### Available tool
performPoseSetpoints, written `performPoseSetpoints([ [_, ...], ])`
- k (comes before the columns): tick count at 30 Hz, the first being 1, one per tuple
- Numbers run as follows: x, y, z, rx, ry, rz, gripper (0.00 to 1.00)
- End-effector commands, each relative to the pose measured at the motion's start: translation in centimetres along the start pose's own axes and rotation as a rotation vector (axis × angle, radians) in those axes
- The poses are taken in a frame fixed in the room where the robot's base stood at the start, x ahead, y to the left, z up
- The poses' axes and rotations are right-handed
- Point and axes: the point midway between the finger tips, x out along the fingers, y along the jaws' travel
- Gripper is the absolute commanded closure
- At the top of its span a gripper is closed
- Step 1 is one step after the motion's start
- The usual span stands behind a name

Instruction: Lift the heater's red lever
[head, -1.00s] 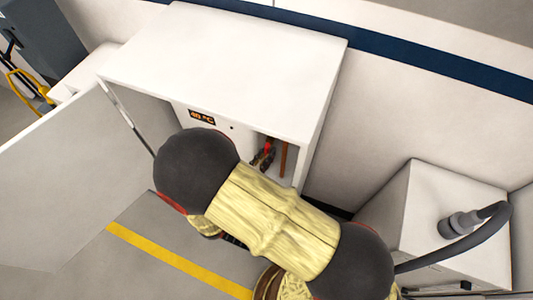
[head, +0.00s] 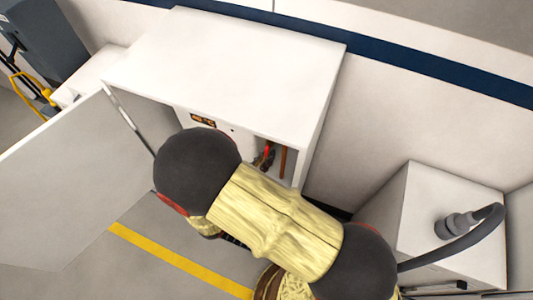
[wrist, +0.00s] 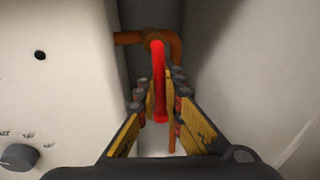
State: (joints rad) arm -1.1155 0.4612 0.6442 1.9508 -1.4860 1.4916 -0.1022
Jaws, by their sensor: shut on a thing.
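The red lever (wrist: 159,85) hangs down from a copper pipe joint in the wrist view, its free end pointing toward me. My gripper (wrist: 159,90) has its two yellow-and-black fingers on either side of the lever and is shut on it. In the head view the lever (head: 267,151) shows as a small red spot inside the cabinet, right of the heater. The heater (wrist: 60,80) is a pale box at the left of the wrist view, with a dark knob. My arm hides most of the heater's front in the head view.
The white cabinet (head: 225,70) encloses the heater, and its door (head: 75,185) stands open at the left. The cabinet's side wall (wrist: 260,70) is close on the right of my gripper. Copper pipe (wrist: 130,38) runs behind the lever. A white box with a grey hose (head: 475,230) stands at the right.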

Motion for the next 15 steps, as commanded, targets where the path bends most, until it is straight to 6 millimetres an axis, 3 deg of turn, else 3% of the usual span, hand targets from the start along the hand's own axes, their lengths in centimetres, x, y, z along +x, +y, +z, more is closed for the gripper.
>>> performPoseSetpoints([
  [15,-1.7,-0.3,1.9,-0.081,0.424,0.000,1.00],
])
